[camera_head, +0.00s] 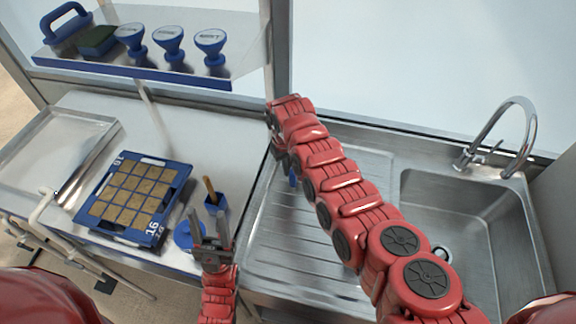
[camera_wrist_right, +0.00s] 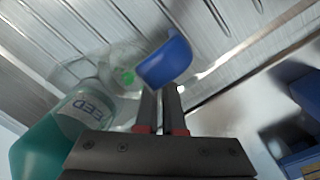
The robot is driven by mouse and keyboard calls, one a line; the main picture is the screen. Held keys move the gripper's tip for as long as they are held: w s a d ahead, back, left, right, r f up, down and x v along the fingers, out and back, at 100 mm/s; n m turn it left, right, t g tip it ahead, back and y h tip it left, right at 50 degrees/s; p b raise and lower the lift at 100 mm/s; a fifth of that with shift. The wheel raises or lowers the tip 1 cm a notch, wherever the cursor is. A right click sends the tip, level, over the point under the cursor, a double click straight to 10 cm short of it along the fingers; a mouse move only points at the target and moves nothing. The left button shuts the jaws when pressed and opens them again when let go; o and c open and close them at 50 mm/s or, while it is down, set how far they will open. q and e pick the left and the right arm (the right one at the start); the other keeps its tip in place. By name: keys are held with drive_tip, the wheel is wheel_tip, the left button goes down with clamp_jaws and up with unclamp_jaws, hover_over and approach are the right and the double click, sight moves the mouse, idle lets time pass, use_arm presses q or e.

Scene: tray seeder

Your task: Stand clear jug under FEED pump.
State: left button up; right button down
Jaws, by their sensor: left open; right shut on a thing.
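My right gripper (camera_wrist_right: 162,95) is shut on a blue part (camera_wrist_right: 165,62), which looks like the handle of the clear jug. The clear jug (camera_wrist_right: 112,55) is see-through and blurred against the ribbed steel, so its outline and whether its base touches are hard to tell. The FEED bottle (camera_wrist_right: 80,112), with teal liquid and a label reading "EED", stands beside it at lower left in the right wrist view. A green spot (camera_wrist_right: 128,77) shows by the jug; I cannot tell what it belongs to. In the head view my right arm hides most of this. My left gripper (camera_head: 210,238) is open and empty.
A blue tray with brown cells (camera_head: 155,228) lies on the bench at left, near a blue cup (camera_head: 216,203) holding a stick. A shelf (camera_head: 150,72) carries stamps. The ribbed drainboard (camera_head: 290,235) and sink (camera_head: 470,225) lie right, largely clear.

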drive_tip(key=shift+w+f, duration=0.15)
drive_tip(key=shift+f, duration=0.15)
drive_tip(key=c, duration=1)
unclamp_jaws()
drive_tip(key=shift+r, duration=0.1)
drive_tip(key=shift+r, duration=0.2)
drive_tip(key=r+p, duration=0.2)
drive_tip(key=r, duration=0.1)
drive_tip(key=r+p, duration=0.2)
drive_tip(key=r, duration=0.1)
drive_tip(key=shift+a+r, duration=0.2)
drive_tip(key=shift+r, duration=0.2)
wheel_tip(320, 180, up, 4)
drive_tip(key=shift+a, duration=0.1)
drive_tip(key=shift+s+r, duration=0.2)
drive_tip(key=shift+r, duration=0.3)
